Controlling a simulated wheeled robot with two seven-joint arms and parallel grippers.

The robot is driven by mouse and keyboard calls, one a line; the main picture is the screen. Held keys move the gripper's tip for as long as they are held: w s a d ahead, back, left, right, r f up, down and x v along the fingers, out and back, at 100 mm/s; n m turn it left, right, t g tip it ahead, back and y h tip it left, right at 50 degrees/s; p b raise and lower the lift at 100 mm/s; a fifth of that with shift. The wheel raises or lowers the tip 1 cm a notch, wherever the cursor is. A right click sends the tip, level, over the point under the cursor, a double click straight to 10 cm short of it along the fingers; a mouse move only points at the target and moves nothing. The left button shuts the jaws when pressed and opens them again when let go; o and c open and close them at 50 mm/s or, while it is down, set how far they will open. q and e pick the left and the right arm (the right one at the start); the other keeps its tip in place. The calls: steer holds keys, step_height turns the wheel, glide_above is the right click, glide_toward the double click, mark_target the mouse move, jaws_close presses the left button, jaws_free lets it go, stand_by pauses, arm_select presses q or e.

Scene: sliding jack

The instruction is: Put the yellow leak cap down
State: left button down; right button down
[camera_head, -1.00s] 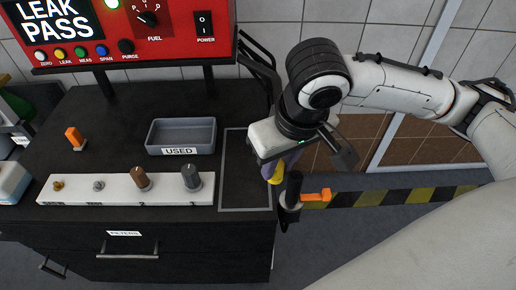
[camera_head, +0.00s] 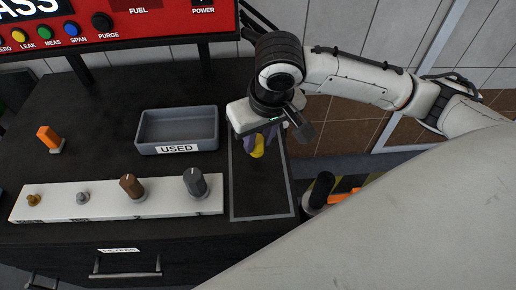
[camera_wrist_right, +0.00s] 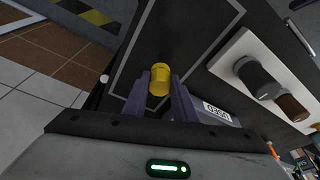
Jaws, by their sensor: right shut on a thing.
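The yellow leak cap (camera_head: 258,146) is between the fingers of my right gripper (camera_head: 262,140). In the right wrist view the leak cap (camera_wrist_right: 159,78) shows between the two purple fingertips of the gripper (camera_wrist_right: 160,88), which is shut on it. The gripper is over the grey-outlined rectangle (camera_head: 240,212) on the black worktop, to the right of the grey tray marked USED. I cannot tell whether the cap touches the surface. My left gripper is not in view.
The USED tray (camera_head: 145,122) lies just left of the outline. A white strip (camera_head: 105,206) with several fittings runs along the front of the worktop. An orange-topped part (camera_head: 48,138) stands at the far left. A black post (camera_head: 318,192) rises beyond the worktop's right edge.

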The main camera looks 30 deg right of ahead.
mark_target(258, 149)
steer(key=x, duration=0.2)
steer(key=shift+s+f, duration=0.25)
steer(key=shift+f, duration=0.4)
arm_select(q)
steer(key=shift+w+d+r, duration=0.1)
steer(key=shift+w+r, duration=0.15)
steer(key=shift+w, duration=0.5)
arm_select(e)
steer(key=shift+f, duration=0.1)
steer(key=c, duration=1.5)
jaws_free()
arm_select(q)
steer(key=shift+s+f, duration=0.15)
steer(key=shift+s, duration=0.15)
arm_select(e)
steer(key=shift+o, duration=0.2)
